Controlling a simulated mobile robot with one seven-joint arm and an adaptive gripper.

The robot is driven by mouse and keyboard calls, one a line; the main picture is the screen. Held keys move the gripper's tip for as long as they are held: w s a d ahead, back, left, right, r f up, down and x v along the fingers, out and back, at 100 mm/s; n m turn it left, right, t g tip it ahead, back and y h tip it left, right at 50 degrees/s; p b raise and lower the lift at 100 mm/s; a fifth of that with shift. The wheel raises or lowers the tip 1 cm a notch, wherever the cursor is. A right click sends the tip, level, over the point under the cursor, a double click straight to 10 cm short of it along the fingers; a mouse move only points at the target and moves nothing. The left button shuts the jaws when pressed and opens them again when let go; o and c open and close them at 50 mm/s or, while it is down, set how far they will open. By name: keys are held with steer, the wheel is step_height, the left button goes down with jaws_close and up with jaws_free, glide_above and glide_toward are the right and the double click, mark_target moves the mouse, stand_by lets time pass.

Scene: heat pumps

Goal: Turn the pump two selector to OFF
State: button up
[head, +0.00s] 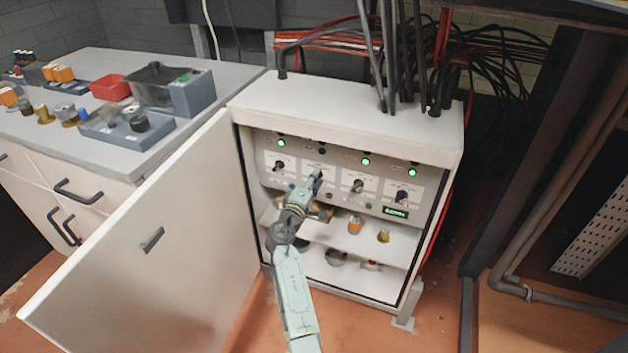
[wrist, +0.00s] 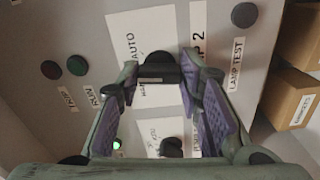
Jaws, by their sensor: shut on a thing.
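The pump two selector (wrist: 158,66) is a black knob on a white label plate, beside a strip ending in "P 2" in the wrist view. My gripper (wrist: 163,80) has its purple-padded fingers on either side of the knob and is shut on it. In the head view my gripper (head: 316,177) reaches the second selector from the left on the cabinet panel (head: 334,208) and hides it. The "AUTO" marking shows on the plate. The knob's exact pointer direction cannot be read.
Neighbouring selectors (head: 357,186) sit close on the same panel. The lamp above pump two (head: 322,151) is dark; other green lamps (head: 366,161) are lit. The open cabinet door (head: 150,240) stands left of my arm. Shelves below hold small parts.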

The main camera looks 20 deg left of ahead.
steer(key=shift+n, duration=0.6)
steer(key=o, duration=1.2)
steer(key=shift+c, duration=0.2)
steer(key=s, duration=1.2)
steer(key=shift+a, duration=0.2)
